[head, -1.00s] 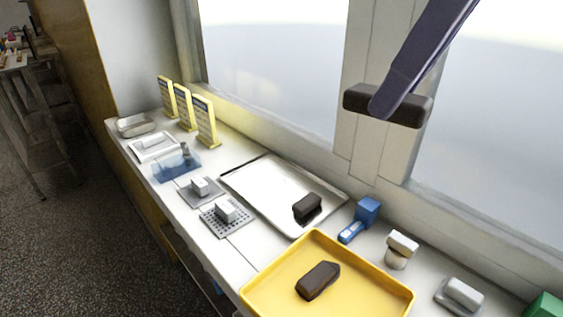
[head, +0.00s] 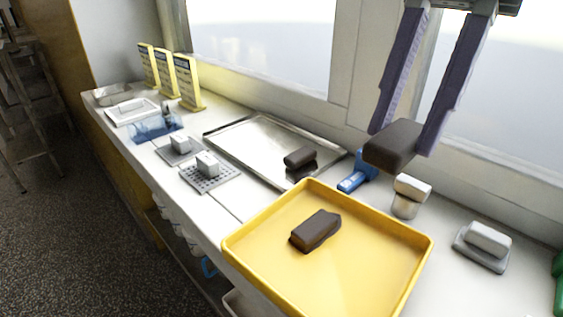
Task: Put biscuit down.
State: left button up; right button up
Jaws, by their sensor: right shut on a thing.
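My right gripper (head: 404,138) comes in from the top right and is shut on a dark brown biscuit (head: 390,146). It holds the biscuit in the air, in front of the blue tool and the window frame in the picture. A second dark brown biscuit (head: 316,230) lies in the yellow tray (head: 392,290), towards its left side. A third one (head: 299,157) lies on the shiny metal tray (head: 236,136), near its right end. My left gripper is not in view.
A blue tool (head: 352,183), a white-topped pot (head: 407,196) and a white block on a grey base (head: 487,240) stand along the right. White blocks on racks (head: 207,169), a blue container (head: 156,130) and yellow signs (head: 187,82) are at left. The yellow tray's right part is bare.

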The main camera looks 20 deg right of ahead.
aim_at(358, 277)
notch_tip(358, 277, down, 17)
jog(key=b, duration=0.2)
jog(key=shift+r+b, duration=0.2)
jog(key=shift+b, duration=0.2)
jog(key=o, duration=1)
jog(key=shift+r, duration=0.25)
jog(key=p+v, duration=0.1)
jog(key=v, duration=1)
jog(key=shift+d+r, duration=0.15)
jog(key=shift+r, duration=0.25)
jog(key=shift+f+p, duration=0.1)
jog(key=shift+p, duration=0.25)
